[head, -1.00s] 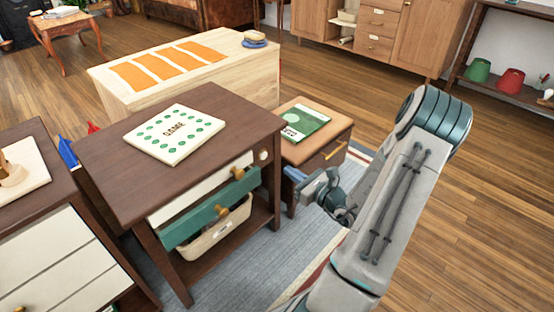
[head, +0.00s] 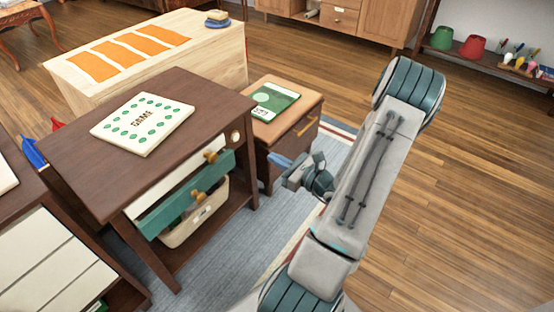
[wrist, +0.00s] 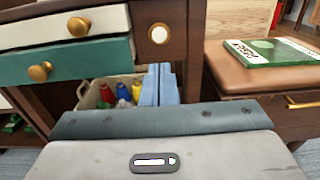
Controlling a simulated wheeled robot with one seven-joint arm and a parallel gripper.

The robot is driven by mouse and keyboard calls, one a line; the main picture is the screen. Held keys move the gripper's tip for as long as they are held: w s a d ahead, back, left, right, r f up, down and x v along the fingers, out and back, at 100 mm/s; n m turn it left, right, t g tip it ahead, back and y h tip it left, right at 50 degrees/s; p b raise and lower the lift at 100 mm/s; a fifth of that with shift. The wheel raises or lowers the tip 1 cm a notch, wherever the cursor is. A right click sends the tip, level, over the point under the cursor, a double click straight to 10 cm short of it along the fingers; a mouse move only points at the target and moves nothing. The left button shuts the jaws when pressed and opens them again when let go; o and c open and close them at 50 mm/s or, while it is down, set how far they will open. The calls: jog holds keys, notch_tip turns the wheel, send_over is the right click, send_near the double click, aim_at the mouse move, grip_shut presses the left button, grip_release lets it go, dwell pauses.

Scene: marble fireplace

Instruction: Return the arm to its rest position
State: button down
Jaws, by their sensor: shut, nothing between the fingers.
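My gripper (head: 284,163) has blue fingers and hangs in front of the dark wooden cabinet, between it and the tan-topped stand (head: 308,92). In the wrist view the two fingers (wrist: 158,84) lie side by side, shut and empty. My arm is bent, with its large grey and teal elbow raised at the right of the head view. The dark cabinet (head: 90,165) has a white drawer (wrist: 30,34) and, below it, a teal drawer (head: 170,212) that sticks out.
A bin (head: 190,227) with colourful items sits under the teal drawer. A game board (head: 142,124) lies on the cabinet, and a green booklet (head: 275,101) on the stand. A light wooden chest (head: 205,68) stands behind. Wooden floor (head: 475,190) at right is clear.

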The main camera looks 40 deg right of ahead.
dwell(0.4)
jog(key=s+a+r+n+g+y+p, duration=0.2)
jog(key=a+r+n+g+y+p, duration=0.5)
jog(key=a+r+n+g+p, duration=0.85)
jog(key=s+a+r+n+g+h+p, duration=0.1)
jog(key=s+a+r+n+p, duration=0.15)
jog(key=r, duration=0.25)
jog(key=s+a+r+n+h+p, duration=0.2)
jog(key=a+r, duration=0.1)
jog(key=r, duration=0.2)
jog(key=s+a+r+n+g+h+p, duration=0.1)
jog(key=s+a+r+n+p, duration=0.15)
jog(key=r, duration=0.25)
jog(key=s+r+n+t+h+p, duration=0.3)
jog(key=r+n+h+p, duration=0.5)
jog(key=r, duration=1.2)
jog(key=s+n+p, duration=0.1)
jog(key=n+p, duration=0.1)
jog(key=p, duration=0.1)
jog(key=shift+d+p, duration=0.3)
jog(key=shift+p, duration=0.1)
jog(key=c, duration=2.1)
grip_release()
jog(key=shift+c, duration=0.2)
